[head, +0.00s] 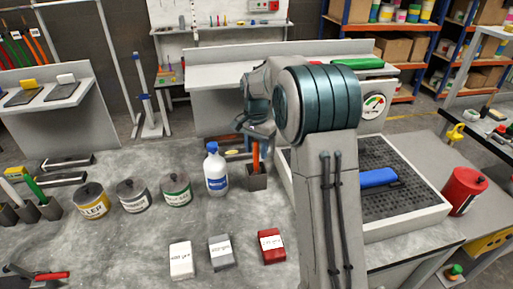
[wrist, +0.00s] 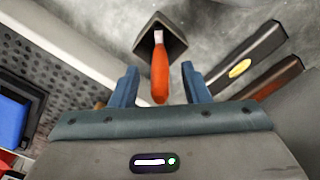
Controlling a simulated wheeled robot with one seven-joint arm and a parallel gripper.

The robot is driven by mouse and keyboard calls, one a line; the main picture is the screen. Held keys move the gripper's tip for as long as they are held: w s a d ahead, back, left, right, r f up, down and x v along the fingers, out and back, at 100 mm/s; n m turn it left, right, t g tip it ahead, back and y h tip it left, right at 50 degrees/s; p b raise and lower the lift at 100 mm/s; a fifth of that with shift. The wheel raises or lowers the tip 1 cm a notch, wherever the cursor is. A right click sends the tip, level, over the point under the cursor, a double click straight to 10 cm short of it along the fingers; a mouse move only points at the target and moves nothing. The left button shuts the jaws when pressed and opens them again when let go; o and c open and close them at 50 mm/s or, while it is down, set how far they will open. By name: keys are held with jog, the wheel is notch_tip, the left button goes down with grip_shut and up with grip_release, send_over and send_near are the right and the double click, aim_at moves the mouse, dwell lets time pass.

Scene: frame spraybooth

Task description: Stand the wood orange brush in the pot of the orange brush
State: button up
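A brush with an orange handle (head: 256,155) stands in a dark square pot (head: 257,183) on the grey bench. In the wrist view the orange handle (wrist: 160,72) rises out of the pot (wrist: 176,45) toward the camera, with a pale part below the handle inside the pot. My gripper (head: 257,130) is above the pot. In the wrist view my gripper (wrist: 160,82) is open, with one blue finger on each side of the handle and a visible gap on both sides. The bristles are hidden in the pot.
A blue-and-white bottle (head: 216,170) stands just left of the pot. Dark bars, one with a yellow oval (wrist: 239,68), lie beside it. A grated tray (head: 415,196) with a blue item (head: 378,178) is at right. Cans and other brush pots (head: 28,213) stand left.

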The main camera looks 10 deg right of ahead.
notch_tip(320, 180, up, 14)
jog(key=shift+b, duration=0.3)
jog(key=shift+f, duration=0.1)
dwell(0.4)
